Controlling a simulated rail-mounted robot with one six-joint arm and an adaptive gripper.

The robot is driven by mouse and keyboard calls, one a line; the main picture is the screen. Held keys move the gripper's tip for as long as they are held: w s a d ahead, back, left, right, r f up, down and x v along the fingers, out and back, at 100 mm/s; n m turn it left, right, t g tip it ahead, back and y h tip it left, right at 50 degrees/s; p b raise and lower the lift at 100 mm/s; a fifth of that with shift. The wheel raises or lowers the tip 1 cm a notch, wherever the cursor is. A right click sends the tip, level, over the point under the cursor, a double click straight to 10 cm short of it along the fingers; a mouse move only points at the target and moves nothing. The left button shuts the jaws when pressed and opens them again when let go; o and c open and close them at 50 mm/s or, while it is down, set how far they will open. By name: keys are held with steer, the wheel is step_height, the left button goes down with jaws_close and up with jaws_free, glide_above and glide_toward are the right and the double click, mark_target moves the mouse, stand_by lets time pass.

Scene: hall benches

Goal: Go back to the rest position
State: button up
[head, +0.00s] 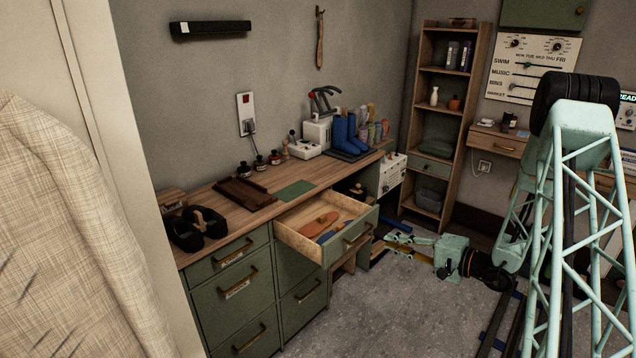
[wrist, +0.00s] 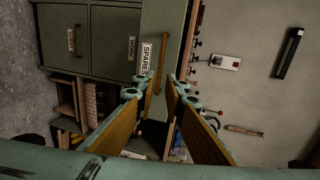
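My gripper (head: 384,242) is low over the floor in the head view, just right of the open drawer's front. It points left toward the bench, and its mint-green arm link (head: 452,254) lies behind it. In the wrist view my gripper (wrist: 152,87) shows two fingers with yellow-brown pads. The fingertips are clearly apart, with nothing held between them. I cannot tell whether the fingers touch anything.
An open drawer (head: 296,239) sticks out from the wooden bench (head: 224,196) and holds an orange-brown item (head: 320,224) and a blue item. Blue boots (head: 346,132) and bottles stand on the bench. A shelf unit (head: 462,118) stands at the back. The grey floor (head: 385,305) in front is clear.

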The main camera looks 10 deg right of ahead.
steer(key=s+a+r+n+g+y, duration=0.1)
steer(key=s+a+r+n+g, duration=0.1)
steer(key=s+a+r, duration=0.35)
steer(key=s+a+r+n+g+y, duration=0.1)
steer(key=s+a+r+n+g, duration=0.15)
steer(key=a+r, duration=0.5)
steer(key=s+a+r+n+g+y, duration=0.1)
steer(key=s+a+r+g, duration=0.2)
steer(key=a+r, duration=0.4)
steer(key=s+a+r+n+g+h, duration=0.1)
steer(key=s+a+r+g, duration=0.15)
steer(key=s+a, duration=0.35)
steer(key=s+a+r+n+g+h, duration=0.1)
steer(key=s+a+r+n, duration=0.2)
steer(key=s, duration=0.6)
steer(key=s+r+g+h, duration=0.1)
steer(key=s+r+h, duration=0.2)
steer(key=s, duration=0.5)
steer(key=s+r+h, duration=0.3)
steer(key=s, duration=0.6)
steer(key=s+d+r+n+t+h, duration=0.1)
steer(key=s+d+r+t+h, duration=0.2)
steer(key=s+d, duration=0.3)
steer(key=shift+s+d+r+h, duration=0.45)
steer(key=shift+s+h, duration=0.15)
steer(key=shift+s, duration=1.1)
stand_by(0.5)
